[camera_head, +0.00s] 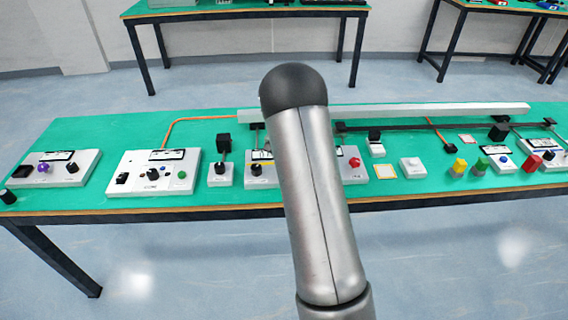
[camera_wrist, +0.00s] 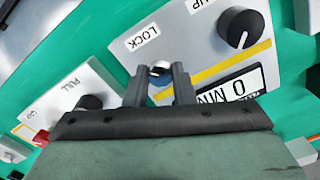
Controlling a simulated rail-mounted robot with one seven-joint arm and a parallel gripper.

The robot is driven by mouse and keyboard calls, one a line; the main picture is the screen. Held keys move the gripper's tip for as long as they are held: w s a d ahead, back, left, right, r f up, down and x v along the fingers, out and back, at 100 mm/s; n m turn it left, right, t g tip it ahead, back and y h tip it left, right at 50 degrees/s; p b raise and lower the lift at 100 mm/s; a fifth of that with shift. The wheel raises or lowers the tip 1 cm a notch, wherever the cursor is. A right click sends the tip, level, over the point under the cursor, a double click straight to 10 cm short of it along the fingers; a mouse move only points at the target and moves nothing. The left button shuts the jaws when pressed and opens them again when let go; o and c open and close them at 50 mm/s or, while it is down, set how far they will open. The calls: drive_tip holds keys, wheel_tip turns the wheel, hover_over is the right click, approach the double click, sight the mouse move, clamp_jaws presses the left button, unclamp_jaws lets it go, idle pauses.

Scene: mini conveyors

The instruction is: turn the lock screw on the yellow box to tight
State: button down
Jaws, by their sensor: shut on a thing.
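The yellow-striped light grey box (camera_wrist: 188,45) fills the middle of the wrist view, with a LOCK label, a black knob (camera_wrist: 241,28) and a display reading 0 MM. The lock screw (camera_wrist: 159,70), with a silver top and some blue at its base, lies below the LOCK label. My gripper (camera_wrist: 158,76) has one finger on each side of the screw and is shut on it. The fingers hide part of the screw, and its turn angle cannot be read. In the head view, a box with a yellow stripe (camera_head: 262,184) is partly hidden behind my arm.
In the wrist view, a grey box marked PULL (camera_wrist: 75,98) with a dark knob stands close on the left. In the head view, several control boxes and coloured buttons line the green table (camera_head: 85,135). A long pale bar (camera_head: 430,110) runs along its back.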

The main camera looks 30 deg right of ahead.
drive_tip(key=m, duration=0.4)
drive_tip(key=shift+r+m, duration=0.1)
drive_tip(key=shift+m, duration=0.2)
drive_tip(key=shift+m+p, duration=0.35)
drive_tip(key=shift+m, duration=1.55)
drive_tip(key=c, duration=1.2)
unclamp_jaws()
wheel_tip(320, 180, up, 17)
drive_tip(key=shift+r, duration=0.2)
